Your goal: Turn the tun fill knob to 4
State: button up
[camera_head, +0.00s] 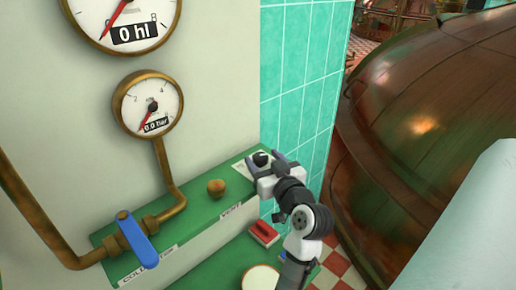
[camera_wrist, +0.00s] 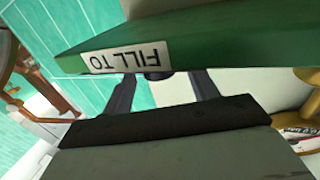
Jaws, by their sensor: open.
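The fill knob is a small dark knob (camera_head: 260,158) on a pale plate at the right end of the green ledge (camera_head: 203,190). Its pointer and number marks are too small or hidden to read. My gripper (camera_head: 265,163) is at the knob, with its fingers apart on either side. In the wrist view the "FILL TO" label (camera_wrist: 125,57) appears upside down on the ledge's edge. A bit of the dark knob (camera_wrist: 153,76) shows below it, between my open fingers (camera_wrist: 162,84). I cannot tell whether the fingers touch it.
A large gauge (camera_head: 128,14) reads 0 hl; a smaller gauge (camera_head: 148,104) reads 0.0 bar. A red block (camera_head: 264,233) lies below. A copper vessel (camera_head: 425,120) fills the right.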

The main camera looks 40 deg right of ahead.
aim_at(260, 152)
jog(key=shift+p+x, duration=0.3)
jog(key=shift+x, duration=1.6)
jog(key=c, duration=1)
jog(key=shift+m+g+h+p, duration=0.35)
jog(key=shift+m+h, duration=0.45)
jog(key=shift+h, duration=0.4)
jog(key=shift+s+d+m+g+h, duration=0.1)
jog(key=shift+m+g+h, duration=0.55)
jog(key=shift+h, duration=0.35)
jog(key=o, duration=1)
